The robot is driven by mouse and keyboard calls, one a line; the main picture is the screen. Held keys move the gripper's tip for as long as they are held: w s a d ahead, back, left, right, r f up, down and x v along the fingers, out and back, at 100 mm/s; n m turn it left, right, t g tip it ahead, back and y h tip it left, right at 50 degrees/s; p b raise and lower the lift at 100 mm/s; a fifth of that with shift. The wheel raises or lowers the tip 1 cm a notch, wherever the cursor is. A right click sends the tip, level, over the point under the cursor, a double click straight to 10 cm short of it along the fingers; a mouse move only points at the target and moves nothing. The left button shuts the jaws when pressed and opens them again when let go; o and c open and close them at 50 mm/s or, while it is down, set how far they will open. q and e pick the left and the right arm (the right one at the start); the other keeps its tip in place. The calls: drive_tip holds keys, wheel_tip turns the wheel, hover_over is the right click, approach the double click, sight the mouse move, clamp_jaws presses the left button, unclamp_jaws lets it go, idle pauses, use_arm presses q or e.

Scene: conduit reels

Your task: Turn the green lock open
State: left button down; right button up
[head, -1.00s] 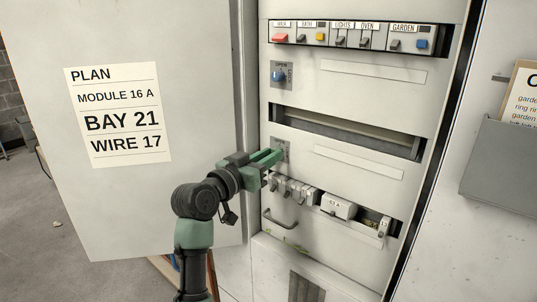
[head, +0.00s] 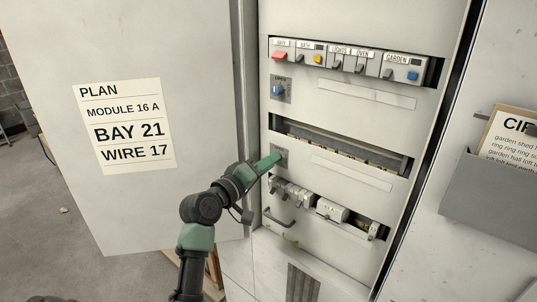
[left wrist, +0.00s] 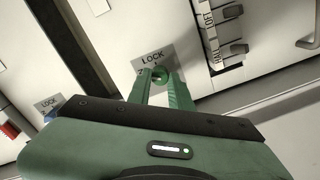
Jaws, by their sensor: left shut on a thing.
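The green lock (left wrist: 160,74) is a small round knob on a grey plate marked LOCK (left wrist: 153,59) in the left wrist view. In the head view its plate (head: 283,153) shows beside my gripper tip, below the middle slot, and the knob is hidden. My left gripper (head: 273,161) is at the panel with its fingers shut on the green lock, one on each side of it in the left wrist view (left wrist: 163,84). A blue lock (head: 278,90) sits higher up on its own grey plate. My right gripper is not in view.
The open cabinet door (head: 200,60) with a plan sheet (head: 125,125) stands left of my arm. A top row of labelled switches, a middle slot (head: 340,148) and a lower row of modules (head: 332,209) line the panel. A grey document holder (head: 490,195) hangs at right.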

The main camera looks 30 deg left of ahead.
use_arm(q)
drive_tip(key=shift+n+p, duration=1.5)
drive_tip(key=shift+n, duration=1.4)
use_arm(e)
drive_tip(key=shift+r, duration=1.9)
use_arm(q)
drive_tip(key=shift+n, duration=0.3)
drive_tip(key=c, duration=1.3)
unclamp_jaws()
drive_tip(key=s+b, duration=0.1)
drive_tip(key=s, duration=0.1)
drive_tip(key=s+b, duration=0.1)
drive_tip(key=s, duration=0.2)
drive_tip(key=s+b, duration=0.1)
drive_tip(key=s, duration=0.1)
drive_tip(key=shift+s+a+r, duration=0.1)
drive_tip(key=shift+s+a, duration=0.25)
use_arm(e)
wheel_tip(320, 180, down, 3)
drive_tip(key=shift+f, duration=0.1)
